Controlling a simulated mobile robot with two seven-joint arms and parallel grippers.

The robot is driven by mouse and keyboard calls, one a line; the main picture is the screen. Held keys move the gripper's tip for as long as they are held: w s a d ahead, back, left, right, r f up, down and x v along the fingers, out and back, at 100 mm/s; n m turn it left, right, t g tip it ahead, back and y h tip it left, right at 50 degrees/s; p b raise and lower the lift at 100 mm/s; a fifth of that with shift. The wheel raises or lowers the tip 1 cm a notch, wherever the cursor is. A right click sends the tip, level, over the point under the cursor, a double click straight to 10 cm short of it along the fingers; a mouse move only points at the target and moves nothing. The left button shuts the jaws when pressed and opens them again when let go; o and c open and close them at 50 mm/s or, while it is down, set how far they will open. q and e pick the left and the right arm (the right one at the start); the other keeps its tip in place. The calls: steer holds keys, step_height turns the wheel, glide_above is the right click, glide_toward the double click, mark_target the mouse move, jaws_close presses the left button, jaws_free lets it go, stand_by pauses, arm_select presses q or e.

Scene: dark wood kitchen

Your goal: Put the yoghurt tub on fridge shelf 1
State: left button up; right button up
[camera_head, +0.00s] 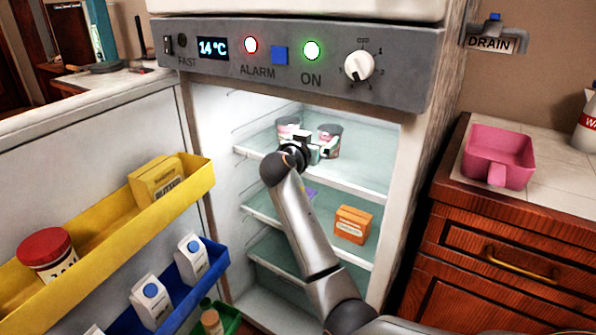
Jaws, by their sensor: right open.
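Two small tubs with pinkish-grey sides stand on the top glass shelf (370,172) inside the open fridge. One tub (288,126) is at the left and the other tub (331,136) is at the right; their labels are too small to read, so I cannot tell which is the yoghurt tub. My right gripper (317,151) is open just in front of the right tub, over the shelf. It hides the tub's lower part, and I cannot tell whether they touch. My left gripper is not in view.
An orange box (353,224) stands on the shelf below, with a purple item partly behind my arm. The open door at left carries a yellow rack (100,226) and a blue rack (218,262). A pink container (499,157) sits on the right counter.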

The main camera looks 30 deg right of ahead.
steer(key=s+a+f+n+t+y, duration=0.2)
steer(key=s+a+n+t+y, duration=0.2)
steer(key=a+n+t+y, duration=0.4)
steer(key=s+a+f+n+t+y, duration=0.2)
steer(key=s+a+n+t+y, duration=0.15)
steer(key=a+n, duration=0.45)
steer(key=s+a+r+n+y, duration=0.2)
steer(key=s+a+y, duration=0.3)
steer(key=s, duration=0.3)
steer(key=s+a+r+n+t+y, duration=0.1)
steer(key=s+a+r+y, duration=0.3)
steer(key=s, duration=0.4)
steer(key=s+a+r+n+y, duration=0.3)
steer(key=s+a+n+y, duration=0.1)
steer(key=s+y, duration=0.3)
steer(key=shift+s+a, duration=0.5)
steer(key=shift+a, duration=0.35)
steer(key=shift+t, duration=0.25)
